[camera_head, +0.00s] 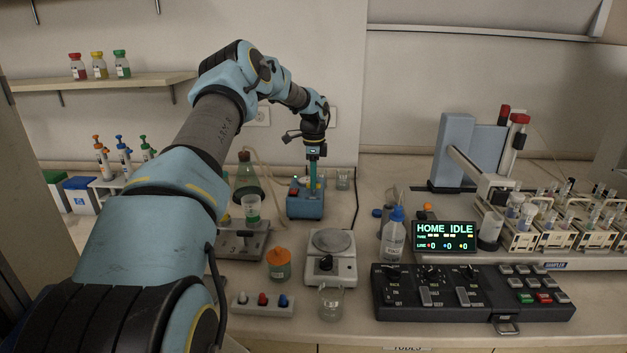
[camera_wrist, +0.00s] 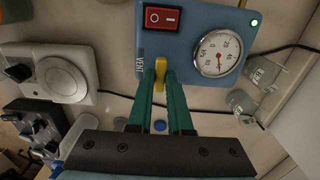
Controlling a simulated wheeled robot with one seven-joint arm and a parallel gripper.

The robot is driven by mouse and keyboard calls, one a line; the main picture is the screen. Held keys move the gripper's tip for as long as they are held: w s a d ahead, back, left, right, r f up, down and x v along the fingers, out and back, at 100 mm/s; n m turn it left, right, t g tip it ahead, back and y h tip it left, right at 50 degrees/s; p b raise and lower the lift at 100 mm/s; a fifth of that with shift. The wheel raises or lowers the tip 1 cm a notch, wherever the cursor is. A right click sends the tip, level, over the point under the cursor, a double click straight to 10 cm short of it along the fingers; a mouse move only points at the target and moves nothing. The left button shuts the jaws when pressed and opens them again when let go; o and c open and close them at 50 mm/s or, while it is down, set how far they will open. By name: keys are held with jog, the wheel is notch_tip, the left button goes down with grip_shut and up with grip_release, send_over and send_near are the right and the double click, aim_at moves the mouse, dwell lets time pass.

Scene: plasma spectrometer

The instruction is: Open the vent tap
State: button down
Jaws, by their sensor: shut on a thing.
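The vent tap (camera_wrist: 160,67) is a small yellow lever on the face of a blue box (camera_wrist: 185,50), beside the word VENT. The box also stands at the back of the bench in the head view (camera_head: 305,208). My gripper (camera_wrist: 162,84) has its green fingers shut on the yellow lever, one on each side. In the wrist view the lever runs along the line of the fingers. In the head view my gripper (camera_head: 312,184) points down in front of the box, and the tap is too small to make out there.
The box carries a red switch (camera_wrist: 162,18), a dial gauge (camera_wrist: 216,52) and a lit green lamp (camera_wrist: 255,22). A flask (camera_head: 246,178) stands left of it, glass beakers (camera_head: 343,179) to its right.

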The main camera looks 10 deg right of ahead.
jog(key=shift+n+b, duration=0.3)
jog(key=shift+n, duration=0.1)
jog(key=n+b, duration=0.1)
jog(key=n, duration=0.2)
jog(key=shift+b, duration=0.3)
jog(key=n+b, duration=0.1)
jog(key=n, duration=0.4)
jog(key=n+b, duration=0.1)
jog(key=n, duration=0.4)
jog(key=shift+n, duration=1.9)
jog(key=c, duration=0.8)
grip_release()
jog(key=shift+c, duration=0.2)
